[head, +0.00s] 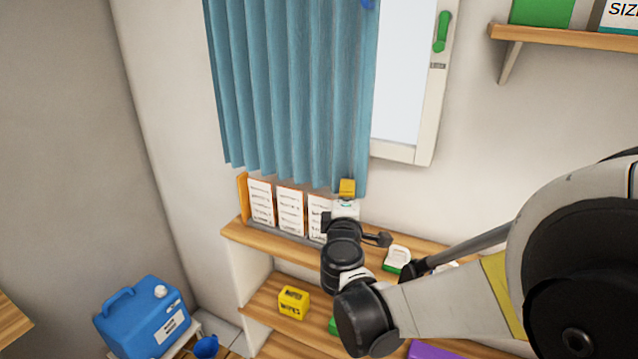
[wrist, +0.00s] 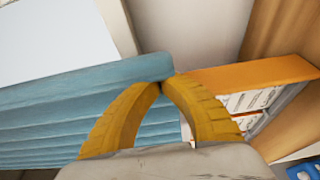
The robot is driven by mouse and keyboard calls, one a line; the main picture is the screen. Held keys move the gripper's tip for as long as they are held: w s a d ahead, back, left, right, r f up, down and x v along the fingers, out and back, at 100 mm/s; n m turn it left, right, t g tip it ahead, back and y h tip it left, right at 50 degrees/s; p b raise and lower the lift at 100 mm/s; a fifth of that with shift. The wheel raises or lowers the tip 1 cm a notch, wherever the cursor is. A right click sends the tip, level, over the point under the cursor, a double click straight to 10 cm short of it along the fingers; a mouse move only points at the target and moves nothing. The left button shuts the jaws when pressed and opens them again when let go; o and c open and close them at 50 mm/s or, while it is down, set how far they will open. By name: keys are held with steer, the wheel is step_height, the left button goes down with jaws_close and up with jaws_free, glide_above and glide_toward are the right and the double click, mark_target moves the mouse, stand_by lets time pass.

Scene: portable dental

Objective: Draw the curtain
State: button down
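The blue pleated curtain (head: 290,85) hangs over the left part of the window (head: 400,70), and the right part of the pane is bare. My gripper (head: 347,186) is at the curtain's lower right edge. In the wrist view, the yellow fingers of my gripper (wrist: 164,82) come together at their tips on the edge of the curtain (wrist: 70,105). They appear shut on the fabric; the exact pinch is partly hidden by the fingers. A small blue piece (head: 368,4) shows at the curtain's right edge at the top of the head view.
A wooden shelf (head: 232,231) below the curtain holds white-labelled folders (head: 290,211). A yellow box (head: 293,302) sits on the lower shelf. A blue jug (head: 142,318) stands at left. A wall shelf (head: 570,38) is at upper right, and a green window handle (head: 442,32) sticks out.

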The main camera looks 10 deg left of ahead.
steer(key=s+d, duration=0.3)
steer(key=d, duration=0.9)
steer(key=shift+s, duration=0.4)
